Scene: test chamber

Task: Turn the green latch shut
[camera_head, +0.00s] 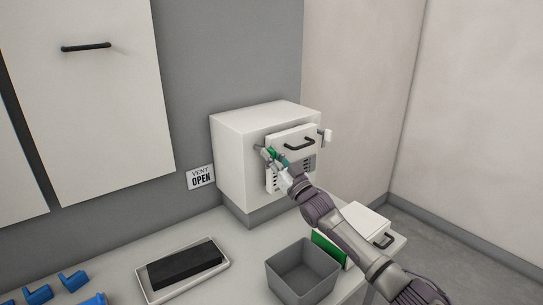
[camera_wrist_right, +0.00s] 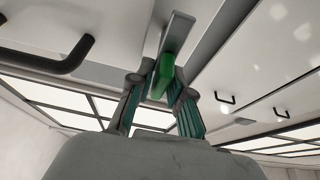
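A white box (camera_head: 240,150) stands on the counter against the wall, with a front panel (camera_head: 305,134) that has a black handle. The green latch (camera_head: 271,152) is at the left side of this panel, partly hidden by my right gripper (camera_head: 277,158). In the right wrist view the green latch (camera_wrist_right: 163,74) is a short green bar below a grey metal strip. The fingers of my right gripper (camera_wrist_right: 160,88) are on both sides of the bar and appear closed on it. The latch's exact angle is hard to tell. My left gripper is in neither view.
A grey open bin (camera_head: 300,285), a tray (camera_head: 150,292) with a black block, blue parts (camera_head: 73,281) and a small white box (camera_head: 364,222) are on the counter. A cabinet (camera_head: 95,110) hangs at left.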

